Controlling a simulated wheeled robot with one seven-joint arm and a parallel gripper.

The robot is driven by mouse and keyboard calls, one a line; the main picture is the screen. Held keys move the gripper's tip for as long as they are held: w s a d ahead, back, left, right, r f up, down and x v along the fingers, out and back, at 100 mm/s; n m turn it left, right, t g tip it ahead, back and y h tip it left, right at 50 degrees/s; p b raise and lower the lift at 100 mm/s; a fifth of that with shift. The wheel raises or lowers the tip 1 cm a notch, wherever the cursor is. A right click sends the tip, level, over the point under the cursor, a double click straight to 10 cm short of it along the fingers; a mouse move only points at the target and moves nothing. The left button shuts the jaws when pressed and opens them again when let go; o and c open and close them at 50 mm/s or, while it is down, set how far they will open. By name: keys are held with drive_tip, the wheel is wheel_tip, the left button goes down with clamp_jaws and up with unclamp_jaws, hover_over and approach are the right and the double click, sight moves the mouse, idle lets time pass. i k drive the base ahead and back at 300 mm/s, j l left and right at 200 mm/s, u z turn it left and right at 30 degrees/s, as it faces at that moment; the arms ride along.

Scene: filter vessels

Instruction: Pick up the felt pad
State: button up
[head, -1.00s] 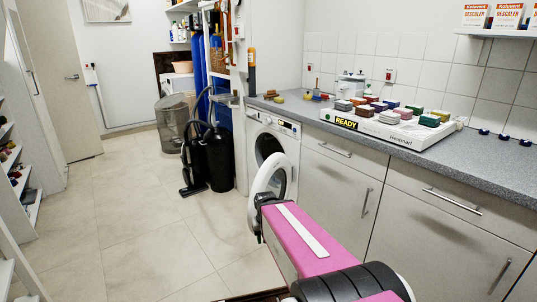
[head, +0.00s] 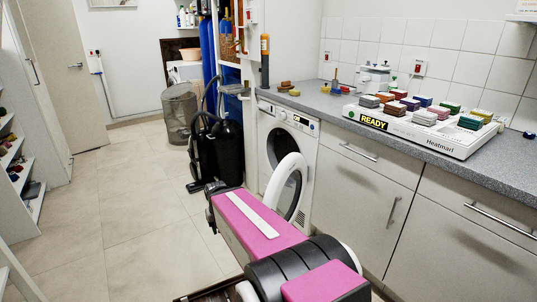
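I cannot make out which thing is the felt pad. Several small coloured blocks (head: 424,117) stand in rows on a white tray-like device (head: 446,143) on the grey counter, and a felt pad cannot be told apart among them. Small brown (head: 286,85) and yellow (head: 294,93) pieces lie farther left on the counter. My pink and black arm reaches in from the bottom, in front of the washing machine and below counter height. Its far end is dark and small, and no gripper fingers can be seen.
The washing machine (head: 276,118) has its round door (head: 289,190) standing open close to my arm. A black vacuum cleaner (head: 216,150) and a mesh bin (head: 180,112) stand farther back. The tiled floor (head: 110,200) at left is clear.

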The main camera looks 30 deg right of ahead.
sight(294, 92)
drive_tip(key=i+j, duration=0.15)
drive_tip(key=i, duration=0.5)
drive_tip(key=i+j+u, duration=0.15)
drive_tip(key=i, duration=0.5)
drive_tip(key=i+z, duration=0.25)
drive_tip(key=z, duration=0.25)
drive_tip(key=i+j+z, duration=0.2)
drive_tip(key=z, duration=0.25)
drive_tip(key=i+j+z, duration=0.2)
drive_tip(key=z, duration=0.3)
drive_tip(key=i+j+z, duration=0.15)
drive_tip(key=j+z, duration=0.2)
drive_tip(key=z, duration=0.15)
drive_tip(key=i+j+z, duration=0.1)
drive_tip(key=j+z, duration=0.6)
drive_tip(key=z, duration=0.25)
drive_tip(key=j+z, duration=0.5)
drive_tip(key=k+j, duration=0.1)
drive_tip(key=j, duration=0.4)
drive_tip(key=j+z, duration=0.1)
drive_tip(key=j, duration=0.45)
drive_tip(key=k, duration=0.05)
